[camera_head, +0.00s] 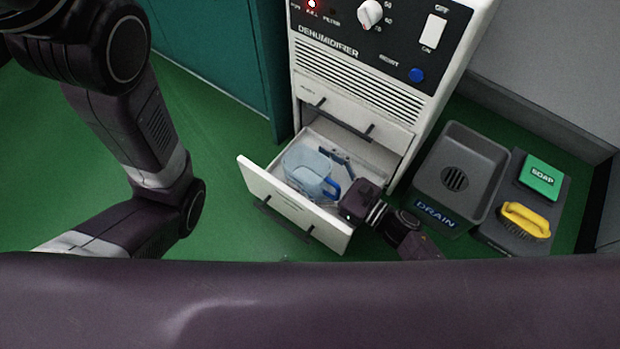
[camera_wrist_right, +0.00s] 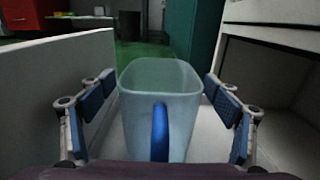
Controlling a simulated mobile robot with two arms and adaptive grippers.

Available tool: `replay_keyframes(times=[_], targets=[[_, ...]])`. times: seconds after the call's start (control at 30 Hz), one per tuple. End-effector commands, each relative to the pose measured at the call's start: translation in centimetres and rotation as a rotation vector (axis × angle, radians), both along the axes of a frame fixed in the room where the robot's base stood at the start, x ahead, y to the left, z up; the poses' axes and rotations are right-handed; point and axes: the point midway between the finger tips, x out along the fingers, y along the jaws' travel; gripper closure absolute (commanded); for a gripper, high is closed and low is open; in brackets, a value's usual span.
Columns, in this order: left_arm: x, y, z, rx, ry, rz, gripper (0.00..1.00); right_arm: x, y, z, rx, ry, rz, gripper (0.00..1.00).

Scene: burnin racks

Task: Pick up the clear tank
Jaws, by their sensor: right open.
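The clear tank (camera_head: 306,168) is a pale see-through container with a blue handle, standing in the open drawer (camera_head: 290,208) of the dehumidifier. In the right wrist view the tank (camera_wrist_right: 180,90) is upright with its blue handle facing the camera. My right gripper (camera_head: 340,184) reaches into the drawer from the right. Its two blue-padded fingers (camera_wrist_right: 160,110) are spread wide, one on each side of the tank, with gaps to its walls. My left arm shows at the left, but its gripper is out of view.
The white dehumidifier (camera_head: 345,77) stands behind the drawer, its red light on. A grey drain basin (camera_head: 433,184) is to the right, beside a green soap block (camera_head: 542,178) and a yellow brush (camera_head: 525,220). Green floor is free at left.

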Motion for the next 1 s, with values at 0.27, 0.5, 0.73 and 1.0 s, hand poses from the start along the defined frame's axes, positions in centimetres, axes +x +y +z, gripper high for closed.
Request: replay_keyframes(times=[0.27, 0.5, 0.73, 1.0], targets=[[-0.08, -0.01, 0.04, 0.000, -0.002, 0.000, 0.60, 0.09, 0.11, 0.03, -0.001, 0.001, 0.000, 0.21], [-0.11, -0.02, 0.03, 0.000, -0.002, 0.000, 0.60, 0.08, 0.08, 0.02, -0.001, 0.000, 0.000, 0.47], [-0.11, -0.02, 0.03, 0.000, -0.003, 0.000, 0.60, 0.07, 0.07, 0.01, -0.001, 0.000, 0.000, 0.73], [-0.10, -0.03, 0.03, 0.000, -0.002, 0.000, 0.60, 0.09, 0.10, 0.09, 0.000, -0.001, 0.000, 0.84]])
